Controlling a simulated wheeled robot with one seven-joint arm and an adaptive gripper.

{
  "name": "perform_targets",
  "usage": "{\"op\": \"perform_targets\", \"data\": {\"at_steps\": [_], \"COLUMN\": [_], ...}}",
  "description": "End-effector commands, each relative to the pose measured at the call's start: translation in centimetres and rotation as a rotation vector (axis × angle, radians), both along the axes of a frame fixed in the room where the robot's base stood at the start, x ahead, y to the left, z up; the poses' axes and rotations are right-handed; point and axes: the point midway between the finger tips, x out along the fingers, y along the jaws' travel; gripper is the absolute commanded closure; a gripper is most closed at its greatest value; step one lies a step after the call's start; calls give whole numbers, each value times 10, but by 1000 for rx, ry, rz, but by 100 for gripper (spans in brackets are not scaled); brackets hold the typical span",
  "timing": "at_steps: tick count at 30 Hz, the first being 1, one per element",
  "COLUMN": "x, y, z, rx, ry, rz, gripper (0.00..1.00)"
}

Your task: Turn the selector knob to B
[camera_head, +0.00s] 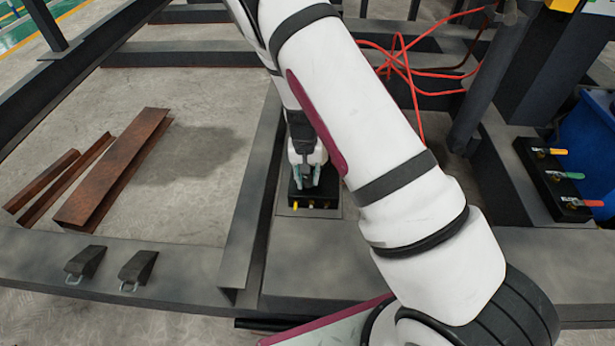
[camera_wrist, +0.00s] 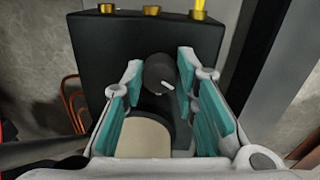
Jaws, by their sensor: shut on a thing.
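A black box (camera_wrist: 100,40) carries a round dark selector knob (camera_wrist: 155,68) with a short white pointer mark. In the wrist view the mark points to the lower right. No letters can be read around the knob. My gripper (camera_wrist: 161,73) is shut on the knob, with one teal-padded finger on each side of it. In the head view my gripper (camera_head: 306,178) points down at the box (camera_head: 325,201), which stands on the dark frame. The knob is hidden there.
Brass fittings (camera_wrist: 151,10) line one box edge. Rusty steel channels (camera_head: 115,165) lie at the left, and two dark wedge blocks (camera_head: 138,266) on the front beam. A valve block (camera_head: 545,175) with coloured handles is at the right. Red cables (camera_head: 405,65) hang behind.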

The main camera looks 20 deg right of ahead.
Motion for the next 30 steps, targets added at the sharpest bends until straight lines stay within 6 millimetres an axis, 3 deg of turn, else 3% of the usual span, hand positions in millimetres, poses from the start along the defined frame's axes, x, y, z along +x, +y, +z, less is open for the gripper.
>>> {"op": "perform_targets", "data": {"at_steps": [8, 30], "x": [0, 0], "y": [0, 1], "z": [1, 0], "rx": [0, 1], "ry": [1, 2], "rz": [-56, -483], "gripper": [100, 100]}}
